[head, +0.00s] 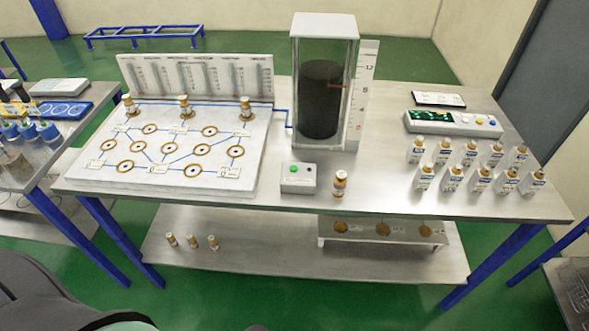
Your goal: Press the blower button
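A small grey box (298,184) stands near the front edge of the steel table, left of centre. A round green button (293,168) sits on its top, with a small dark mark beside it. It looks like the blower button, but I cannot read a label. Nothing touches the button or covers it. Neither of my grippers shows in the head view; only dark parts of my own body show at the lower left.
A gold-and-white cylinder (339,183) stands close right of the box. A clear tower (348,90) with a dark cylinder inside rises behind. A white board (170,170) with ringed holes lies left. Several white bottles (469,150) stand right. The table front (385,200) is bare.

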